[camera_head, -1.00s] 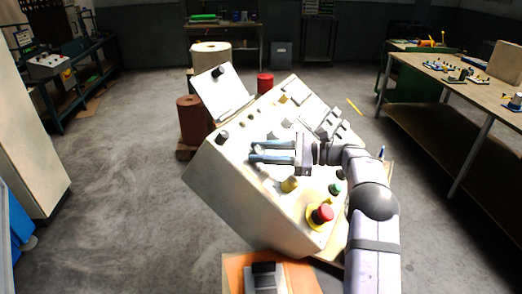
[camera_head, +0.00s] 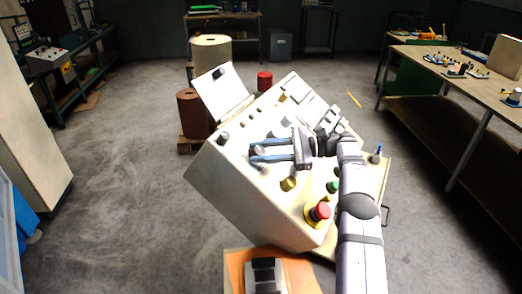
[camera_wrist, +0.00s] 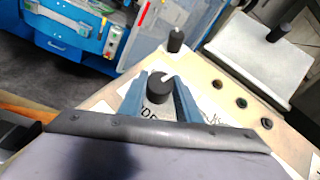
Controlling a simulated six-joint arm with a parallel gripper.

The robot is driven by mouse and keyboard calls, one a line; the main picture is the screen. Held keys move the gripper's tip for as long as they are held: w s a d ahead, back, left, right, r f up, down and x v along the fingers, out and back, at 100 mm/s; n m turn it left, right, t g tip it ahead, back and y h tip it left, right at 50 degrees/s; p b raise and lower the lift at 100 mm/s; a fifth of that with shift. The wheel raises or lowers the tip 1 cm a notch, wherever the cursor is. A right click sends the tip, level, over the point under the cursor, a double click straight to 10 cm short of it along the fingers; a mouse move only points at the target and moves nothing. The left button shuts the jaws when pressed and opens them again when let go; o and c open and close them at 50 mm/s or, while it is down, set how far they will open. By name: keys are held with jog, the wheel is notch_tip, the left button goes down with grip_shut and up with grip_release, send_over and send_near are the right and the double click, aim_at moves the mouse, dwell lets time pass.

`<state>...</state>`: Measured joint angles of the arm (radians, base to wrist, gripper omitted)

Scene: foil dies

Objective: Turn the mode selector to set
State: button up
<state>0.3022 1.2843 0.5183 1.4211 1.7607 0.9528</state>
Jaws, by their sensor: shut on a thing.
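The mode selector is a black round knob (camera_wrist: 159,88) with a white pointer line, on the sloping face of a cream control box (camera_head: 245,195). In the wrist view it sits between the two blue fingers of my gripper (camera_wrist: 160,97), which are shut on it. The pointer line slants toward the upper right in that view. Printed letters show beside the fingers but are partly covered, so I cannot read the position names.
Another black knob (camera_wrist: 175,40) stands beyond the selector. A red mushroom button (camera_head: 319,211) on a yellow base, a yellow knob (camera_head: 289,184) and a green button (camera_head: 333,187) are near my arm. A tilted white plate (camera_head: 222,92) rises behind the box.

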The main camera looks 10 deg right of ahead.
aim_at(261, 150)
dwell(0.3)
jog(key=o, duration=1.1)
jog(key=shift+c, duration=0.2)
jog(key=shift+r, duration=0.1)
notch_tip(261, 150, up, 8)
jog(key=shift+r+p, duration=0.1)
jog(key=shift+p, duration=0.5)
jog(key=shift+r+p, duration=0.85)
